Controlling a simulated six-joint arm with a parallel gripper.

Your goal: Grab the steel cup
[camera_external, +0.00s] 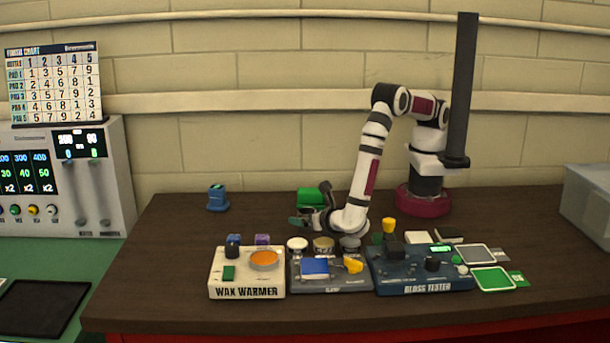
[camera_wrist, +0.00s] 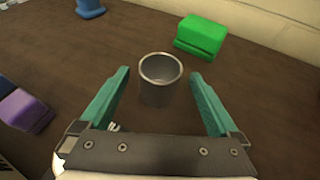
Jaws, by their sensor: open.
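The steel cup (camera_wrist: 160,80) is a plain grey metal cup standing upright on the dark table. In the wrist view it sits ahead of and between the two green fingers of my gripper (camera_wrist: 159,85), with a gap on each side. My gripper is open and empty. In the external view my gripper (camera_external: 308,222) is low over the table at the middle, left of my arm's base. I cannot make out the cup clearly there.
A green block (camera_wrist: 201,36) stands beyond the cup, also seen in the external view (camera_external: 311,197). A blue object (camera_external: 217,198) is to the left. A purple block (camera_wrist: 24,110) lies left of my gripper. The wax warmer (camera_external: 247,272) and gloss tester (camera_external: 420,270) line the front.

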